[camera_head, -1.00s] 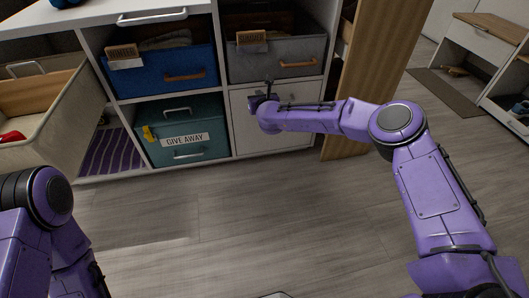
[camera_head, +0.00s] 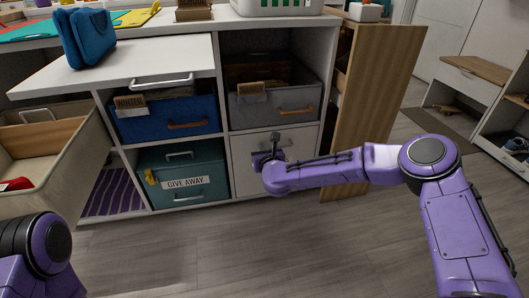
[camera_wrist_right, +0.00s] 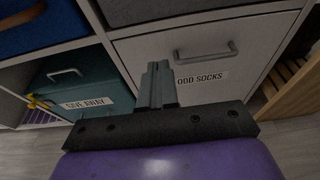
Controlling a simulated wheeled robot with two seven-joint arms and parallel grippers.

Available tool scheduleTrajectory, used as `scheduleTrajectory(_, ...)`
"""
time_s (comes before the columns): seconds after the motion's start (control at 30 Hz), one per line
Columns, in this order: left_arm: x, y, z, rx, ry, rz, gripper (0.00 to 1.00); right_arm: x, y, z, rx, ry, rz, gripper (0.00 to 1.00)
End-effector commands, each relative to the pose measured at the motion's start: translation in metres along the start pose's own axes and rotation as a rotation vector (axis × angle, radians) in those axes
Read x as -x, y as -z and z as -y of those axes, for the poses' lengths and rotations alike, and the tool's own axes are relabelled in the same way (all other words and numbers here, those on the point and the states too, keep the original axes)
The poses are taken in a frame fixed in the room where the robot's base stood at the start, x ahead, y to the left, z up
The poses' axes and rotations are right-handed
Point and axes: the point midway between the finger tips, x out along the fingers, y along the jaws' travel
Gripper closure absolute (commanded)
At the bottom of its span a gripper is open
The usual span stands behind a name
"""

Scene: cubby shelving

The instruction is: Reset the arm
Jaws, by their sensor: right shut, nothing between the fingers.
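My right arm (camera_head: 320,174) reaches in from the right in the head view, bent at the elbow. Its right gripper (camera_head: 274,145) is in front of the white lower-right drawer (camera_head: 300,150). In the right wrist view the gripper's fingers (camera_wrist_right: 159,84) are together with nothing between them. They point toward the drawer labelled "ODD SOCKS" (camera_wrist_right: 225,60); I cannot tell the exact gap. Of my left arm, only a purple link (camera_head: 45,250) shows at the lower left of the head view; its gripper is out of view.
The cubby unit holds a blue bin (camera_head: 165,118), a grey bin (camera_head: 275,104) and a teal "GIVE AWAY" bin (camera_head: 185,196). A beige bin (camera_head: 75,160) juts out at left. A wooden panel (camera_head: 370,100) stands right of the unit. The floor (camera_head: 210,255) in front is clear.

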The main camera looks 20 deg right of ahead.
Motion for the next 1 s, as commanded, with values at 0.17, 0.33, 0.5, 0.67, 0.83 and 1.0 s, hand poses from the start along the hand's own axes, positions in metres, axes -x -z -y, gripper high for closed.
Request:
scheduleTrajectory(0.17, 0.006, 0.003, 0.001, -0.002, 0.0, -0.001, 0.24, 0.021, -0.001, 0.001, 0.0, 0.001, 0.0, 1.0)
scheduleTrajectory(0.33, 0.005, 0.003, 0.001, -0.002, 0.0, -0.001, 0.24, 0.023, 0.001, 0.0, 0.042, 0.0, 0.001, 1.0)
scheduleTrajectory(0.5, 0.005, 0.003, 0.001, -0.002, 0.0, 0.0, 0.24, 0.037, 0.029, -0.008, 0.472, -0.029, -0.054, 1.0)
scheduleTrajectory(0.67, 0.005, 0.003, 0.001, -0.002, 0.0, 0.0, 0.24, 0.103, 0.149, -0.027, 1.153, -0.239, -0.216, 1.0)
scheduleTrajectory(0.83, 0.005, 0.003, 0.001, -0.002, 0.0, 0.0, 0.24, 0.196, 0.263, -0.009, 1.724, -0.542, -0.348, 1.0)
scheduleTrajectory(1.0, 0.006, 0.003, 0.001, -0.002, 0.0, 0.0, 0.24, 0.29, 0.333, 0.041, 2.13, -0.864, -0.45, 1.0)
